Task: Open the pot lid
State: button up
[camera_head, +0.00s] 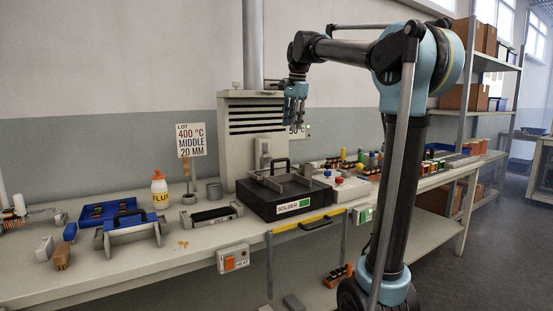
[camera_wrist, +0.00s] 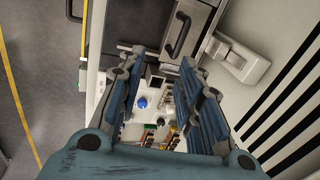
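The solder pot (camera_head: 285,203) is a black box with a "SOLDER" label on the workbench. Its grey metal lid (camera_head: 290,184) lies on top and carries a black arched handle (camera_head: 270,164). In the wrist view the lid (camera_wrist: 205,22) and its handle (camera_wrist: 180,34) show at the top, beyond the fingertips. My gripper (camera_head: 294,122) points down above and slightly right of the handle, apart from it. In the wrist view my gripper (camera_wrist: 161,60) has its blue-grey fingers spread, with nothing between them.
A louvred cabinet (camera_head: 262,112) stands behind the pot. A yellow bar (camera_head: 302,224) runs along the bench front. Left of the pot are a flux bottle (camera_head: 159,188), a blue fixture (camera_head: 130,226) and a blue tray (camera_head: 107,210). A white box with coloured knobs (camera_head: 345,187) stands right.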

aim_at(280, 160)
jog(key=w+a+r+m, duration=0.1)
jog(key=w+a+r, duration=0.1)
jog(key=w+a, duration=0.1)
jog(key=f, duration=0.5)
jog(key=w+a+f, duration=0.1)
jog(key=f, duration=0.5)
jog(key=w+a+f, duration=0.1)
jog(key=f, duration=0.5)
jog(key=shift+w, duration=0.15)
grip_shut()
